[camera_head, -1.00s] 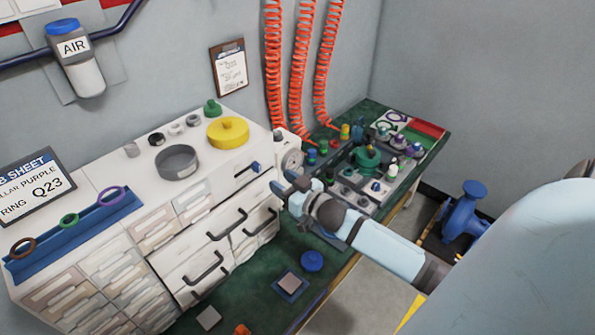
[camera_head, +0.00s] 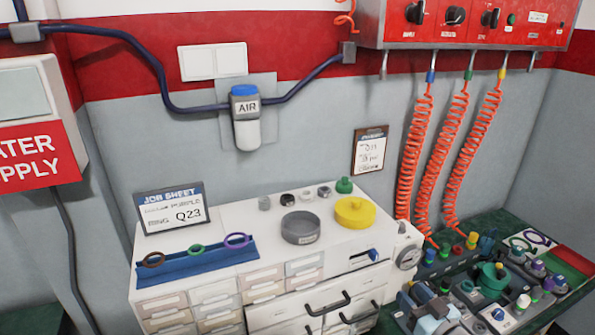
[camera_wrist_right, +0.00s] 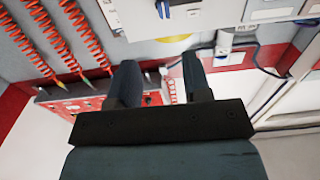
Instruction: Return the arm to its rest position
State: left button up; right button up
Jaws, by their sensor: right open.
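My left gripper is in neither view.
A white drawer cabinet (camera_head: 235,276) carries a grey dish (camera_head: 301,229), a yellow round part (camera_head: 355,213) and a blue rack (camera_head: 190,264) with three rings. The green bench (camera_head: 489,224) at right is crowded with fittings. Orange hoses (camera_head: 412,150) hang above it.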

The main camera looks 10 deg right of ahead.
jog(key=s+a+f+g+p, duration=0.3)
jog(key=s+a+f, duration=0.2)
jog(key=s+a, duration=0.4)
jog(key=s+a+f+n+g+p, duration=0.1)
jog(key=s+a+f+g+p, duration=0.2)
jog(key=s+a+f, duration=0.2)
jog(key=s+a, duration=0.3)
jog(key=a, duration=0.1)
jog(key=shift+s+f+g+y+p, duration=0.3)
jog(key=shift+s+f+g+p, duration=0.05)
jog(key=shift+s+f+g, duration=0.05)
jog(key=shift+o, duration=0.4)
dwell(1.2)
